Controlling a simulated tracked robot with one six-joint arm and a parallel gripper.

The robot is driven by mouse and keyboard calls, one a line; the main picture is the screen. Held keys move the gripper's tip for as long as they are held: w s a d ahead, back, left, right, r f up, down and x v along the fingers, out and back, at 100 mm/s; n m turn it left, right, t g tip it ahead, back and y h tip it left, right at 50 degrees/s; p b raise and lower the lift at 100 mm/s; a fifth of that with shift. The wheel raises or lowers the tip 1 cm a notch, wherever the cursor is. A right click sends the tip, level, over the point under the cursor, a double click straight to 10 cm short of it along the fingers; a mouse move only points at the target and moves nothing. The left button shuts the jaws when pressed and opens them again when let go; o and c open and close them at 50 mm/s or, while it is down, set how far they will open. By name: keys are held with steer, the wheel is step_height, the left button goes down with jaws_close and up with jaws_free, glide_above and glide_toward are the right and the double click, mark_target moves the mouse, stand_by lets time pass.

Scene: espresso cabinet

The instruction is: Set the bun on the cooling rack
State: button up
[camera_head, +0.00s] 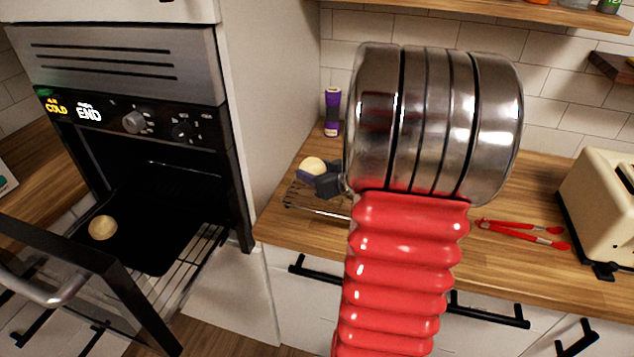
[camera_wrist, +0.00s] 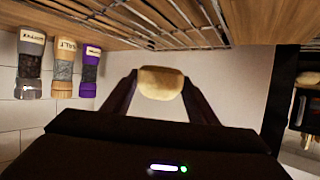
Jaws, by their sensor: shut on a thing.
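My gripper (camera_head: 320,180) is shut on a pale round bun (camera_head: 313,165). In the wrist view the bun (camera_wrist: 161,82) sits between the two dark fingers. The wire cooling rack (camera_head: 318,208) lies on the wooden counter, left of my arm; my arm hides part of it. In the head view the held bun shows above the rack's far left part. In the wrist view, which looks upside down, the rack (camera_wrist: 160,16) runs along the top, apart from the bun. A second bun (camera_head: 102,228) lies on the dark tray in the open oven.
The oven door (camera_head: 85,285) hangs open at left. A purple-capped shaker (camera_head: 332,112) stands behind the rack; several shakers show in the wrist view. Red tongs (camera_head: 525,232) and a cream toaster (camera_head: 605,205) are at right. A wooden shelf (camera_head: 500,10) hangs above.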

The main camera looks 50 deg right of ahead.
steer(key=shift+f, duration=2.1)
steer(key=shift+f, duration=0.1)
steer(key=o, duration=1)
steer(key=shift+o, duration=0.2)
